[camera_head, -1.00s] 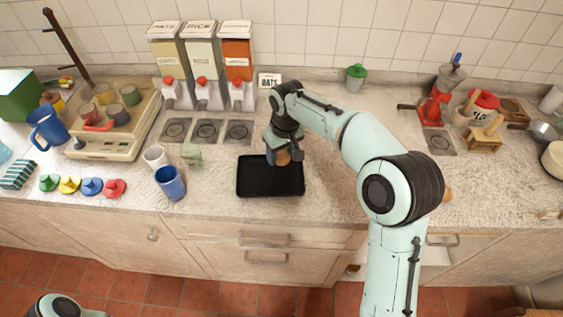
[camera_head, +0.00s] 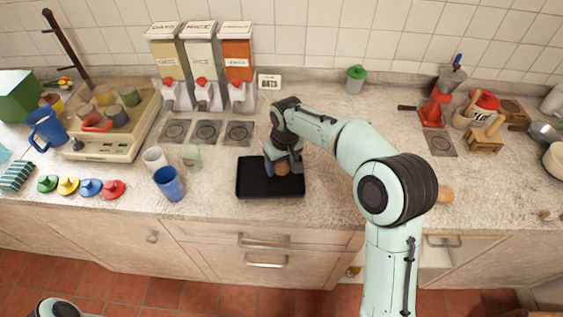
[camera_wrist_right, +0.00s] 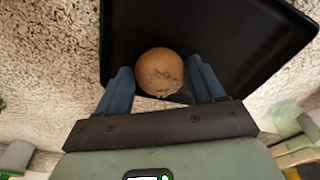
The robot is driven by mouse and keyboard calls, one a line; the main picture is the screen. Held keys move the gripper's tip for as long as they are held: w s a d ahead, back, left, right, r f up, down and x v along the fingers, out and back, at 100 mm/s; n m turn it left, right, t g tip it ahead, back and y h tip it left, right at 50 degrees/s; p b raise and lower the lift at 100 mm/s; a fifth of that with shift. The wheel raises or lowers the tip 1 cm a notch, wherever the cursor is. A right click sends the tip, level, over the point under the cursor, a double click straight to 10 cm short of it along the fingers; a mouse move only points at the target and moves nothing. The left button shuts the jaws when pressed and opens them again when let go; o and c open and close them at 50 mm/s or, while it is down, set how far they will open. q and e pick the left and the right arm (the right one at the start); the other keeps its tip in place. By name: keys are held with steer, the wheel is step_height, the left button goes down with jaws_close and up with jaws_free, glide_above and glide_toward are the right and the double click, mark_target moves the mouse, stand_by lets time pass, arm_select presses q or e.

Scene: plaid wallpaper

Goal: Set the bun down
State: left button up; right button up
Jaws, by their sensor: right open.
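The round brown bun (camera_head: 283,169) rests on the black tray (camera_head: 252,186) toward its right part. My right gripper (camera_head: 283,166) is over the tray, pointing down at the bun. In the right wrist view the bun (camera_wrist_right: 160,72) sits between the two blue fingers of my right gripper (camera_wrist_right: 162,84), on the dark tray (camera_wrist_right: 225,30).
A blue cup (camera_head: 169,184) and a white cup (camera_head: 154,159) stand left of the tray. Three dispensers (camera_head: 202,65) stand behind it. Another brown round item (camera_head: 445,194) lies right of my right arm. The counter just right of the tray is clear.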

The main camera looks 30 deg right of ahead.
mark_target(284, 168)
arm_select(q)
steer(key=shift+w+r+p, duration=0.3)
steer(key=shift+r+p, duration=0.15)
steer(key=shift+r, duration=0.1)
steer(key=shift+w+r+p, duration=0.25)
steer(key=shift+r+p, duration=0.2)
steer(key=shift+r, duration=0.05)
arm_select(e)
step_height(284, 168, up, 12)
steer(key=s, duration=0.1)
steer(key=shift+s+r, duration=0.15)
steer(key=shift+s, duration=0.1)
arm_select(q)
steer(key=shift+s, duration=0.15)
